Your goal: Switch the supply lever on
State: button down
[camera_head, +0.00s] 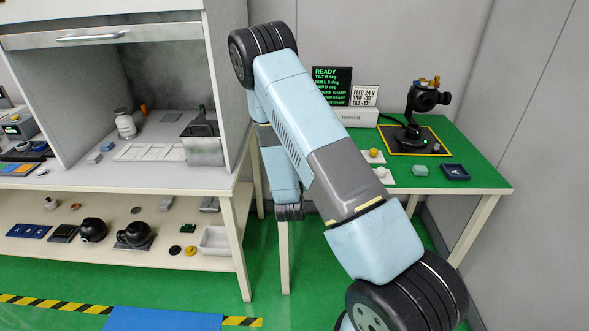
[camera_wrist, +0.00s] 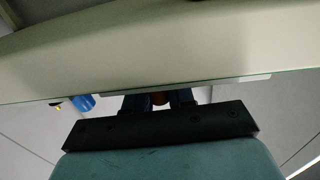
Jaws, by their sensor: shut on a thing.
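A long pale edge (camera_wrist: 200,50) crosses the view just beyond the fingers. In the head view my arm hides the gripper, and I make out no lever there.
The green-topped table (camera_head: 480,178) carries a dark blue tray (camera_head: 455,171) and small blocks. A cream bench (camera_head: 190,182) with a hood and loaded lower shelf stands at the left. A blue cylinder (camera_wrist: 83,102) shows in the wrist view.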

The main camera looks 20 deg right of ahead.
jog(key=c, duration=1.1)
grip_release()
jog(key=shift+o, duration=0.2)
jog(key=v, duration=1.3)
jog(key=shift+s, duration=0.4)
jog(key=shift+a, duration=0.1)
